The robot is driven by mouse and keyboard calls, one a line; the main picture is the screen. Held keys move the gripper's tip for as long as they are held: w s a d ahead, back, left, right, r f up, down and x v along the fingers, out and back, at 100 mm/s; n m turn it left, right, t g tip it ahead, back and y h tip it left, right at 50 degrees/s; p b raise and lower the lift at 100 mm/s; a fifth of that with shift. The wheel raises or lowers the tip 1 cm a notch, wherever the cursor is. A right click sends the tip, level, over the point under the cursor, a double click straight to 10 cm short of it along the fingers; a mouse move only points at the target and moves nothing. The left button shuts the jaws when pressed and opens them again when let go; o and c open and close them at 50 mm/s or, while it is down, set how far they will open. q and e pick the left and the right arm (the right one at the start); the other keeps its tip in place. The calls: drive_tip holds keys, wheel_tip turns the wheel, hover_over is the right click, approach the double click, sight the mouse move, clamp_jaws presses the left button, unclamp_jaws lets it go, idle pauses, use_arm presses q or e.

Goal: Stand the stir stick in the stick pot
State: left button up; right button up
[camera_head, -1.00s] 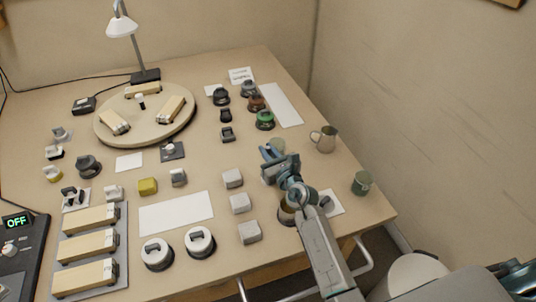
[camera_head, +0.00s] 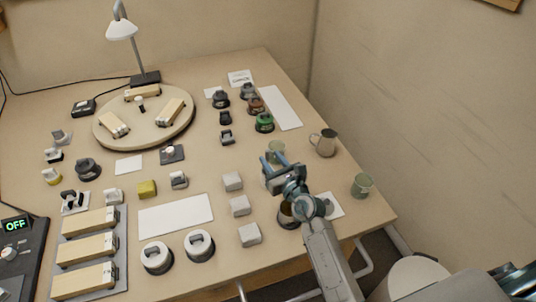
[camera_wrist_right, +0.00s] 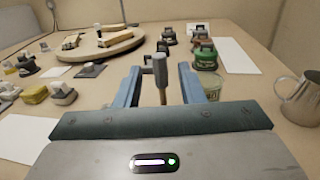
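My right gripper (camera_head: 274,160) is over the right part of the table, and its two blue fingers show apart in the right wrist view (camera_wrist_right: 160,80). A thin upright stick with a grey head and tan shaft, seemingly the stir stick (camera_wrist_right: 160,78), shows between the fingers with a gap on each side. Its lower end is hidden behind my gripper body. A pale green pot (camera_head: 276,150) is just beyond the fingertips; it shows partly behind the right finger (camera_wrist_right: 211,88). Another green pot (camera_head: 362,185) stands near the right edge. I cannot tell which is the stick pot. My left gripper is out of view.
A metal pitcher (camera_head: 324,143) stands right of my gripper. A dark brown cup (camera_head: 287,213) is partly under my arm. Several white blocks (camera_head: 240,205) lie to the left.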

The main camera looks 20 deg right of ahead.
drive_tip(key=s, duration=0.3)
drive_tip(key=s+d, duration=0.1)
drive_tip(key=s, duration=0.4)
drive_tip(key=shift+s+d, duration=0.3)
drive_tip(key=shift+s, duration=0.05)
